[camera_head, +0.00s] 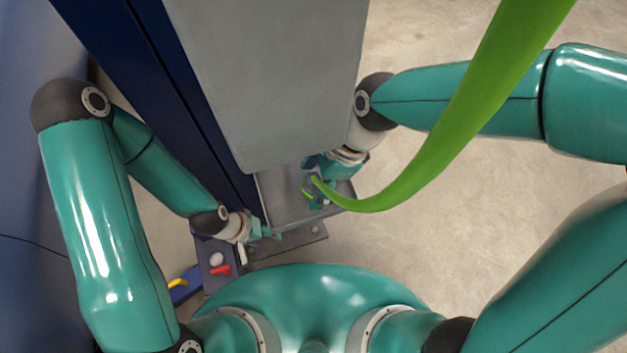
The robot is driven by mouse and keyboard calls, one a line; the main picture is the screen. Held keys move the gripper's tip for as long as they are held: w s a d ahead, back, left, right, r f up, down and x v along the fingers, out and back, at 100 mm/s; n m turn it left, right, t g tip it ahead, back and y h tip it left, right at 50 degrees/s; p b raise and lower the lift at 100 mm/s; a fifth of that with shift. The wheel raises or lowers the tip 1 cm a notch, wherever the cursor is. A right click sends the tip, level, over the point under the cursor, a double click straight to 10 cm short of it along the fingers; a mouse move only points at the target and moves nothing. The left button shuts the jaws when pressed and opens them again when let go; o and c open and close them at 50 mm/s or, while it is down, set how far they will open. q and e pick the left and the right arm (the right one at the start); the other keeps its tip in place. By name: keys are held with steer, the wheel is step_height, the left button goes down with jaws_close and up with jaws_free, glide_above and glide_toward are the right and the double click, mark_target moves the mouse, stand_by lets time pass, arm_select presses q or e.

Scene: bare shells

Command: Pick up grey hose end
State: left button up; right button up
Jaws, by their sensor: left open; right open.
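A thick green hose (455,125) hangs in from the top right and curves down to the left, its low end near a grey tray-like surface (285,208). A small dark grey piece (310,187) shows at the hose's low end; it is too small to tell its shape. My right gripper (318,196) is open around or beside this piece; I cannot tell whether it touches. My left gripper (274,235) is open and empty at the front left edge of the grey surface, apart from the hose.
A large grey panel (275,80) stands above the grey surface, with a dark blue post (190,90) to its left. Bare floor (410,235) lies right.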

steer(key=c, duration=1.3)
steer(key=shift+r, duration=0.15)
